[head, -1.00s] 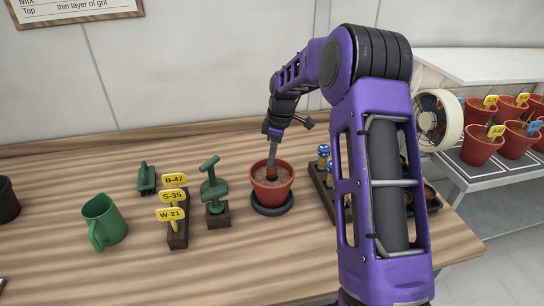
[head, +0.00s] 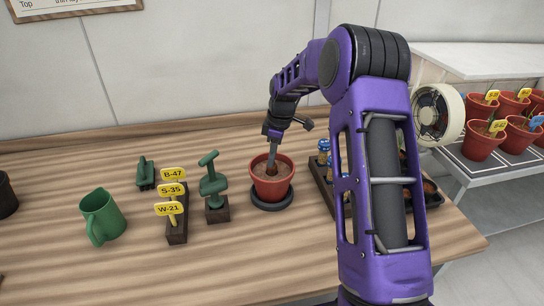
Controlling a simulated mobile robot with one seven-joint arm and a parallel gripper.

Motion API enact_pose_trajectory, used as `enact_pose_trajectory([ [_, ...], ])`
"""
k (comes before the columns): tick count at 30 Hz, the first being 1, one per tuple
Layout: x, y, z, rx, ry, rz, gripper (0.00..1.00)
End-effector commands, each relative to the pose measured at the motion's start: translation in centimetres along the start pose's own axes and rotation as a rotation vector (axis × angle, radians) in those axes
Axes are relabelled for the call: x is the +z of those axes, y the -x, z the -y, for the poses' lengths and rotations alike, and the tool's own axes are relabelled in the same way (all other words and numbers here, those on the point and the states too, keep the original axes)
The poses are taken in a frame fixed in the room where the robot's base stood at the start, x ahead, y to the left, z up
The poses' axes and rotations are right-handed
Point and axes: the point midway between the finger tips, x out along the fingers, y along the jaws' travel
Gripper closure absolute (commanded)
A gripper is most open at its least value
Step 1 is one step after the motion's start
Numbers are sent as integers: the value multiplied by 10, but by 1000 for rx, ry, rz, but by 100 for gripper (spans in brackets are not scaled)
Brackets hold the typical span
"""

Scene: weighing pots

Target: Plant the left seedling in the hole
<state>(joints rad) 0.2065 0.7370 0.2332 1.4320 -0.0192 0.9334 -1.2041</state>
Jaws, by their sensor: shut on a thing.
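The terracotta pot (head: 272,186) with brown soil stands on a dark saucer (head: 271,204) on the wooden bench. My gripper (head: 272,167) points down inside the pot's mouth, near the middle of the soil. It is shut on a small dark brown plug (head: 271,171), which looks like the seedling's root plug. The plug is at the soil, its lower part apparently sunk in. I cannot make out leaves or the hole's edge at this size. A dark tray (head: 322,184) right of the pot is largely hidden behind my arm.
A fan (head: 437,112) and potted shelf are right.

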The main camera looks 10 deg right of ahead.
Motion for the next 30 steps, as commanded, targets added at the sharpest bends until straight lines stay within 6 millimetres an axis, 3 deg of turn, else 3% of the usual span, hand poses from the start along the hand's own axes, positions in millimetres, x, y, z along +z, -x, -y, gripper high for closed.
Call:
enact_pose_trajectory([
  [30,4,-26,0,0,0,0,100],
])
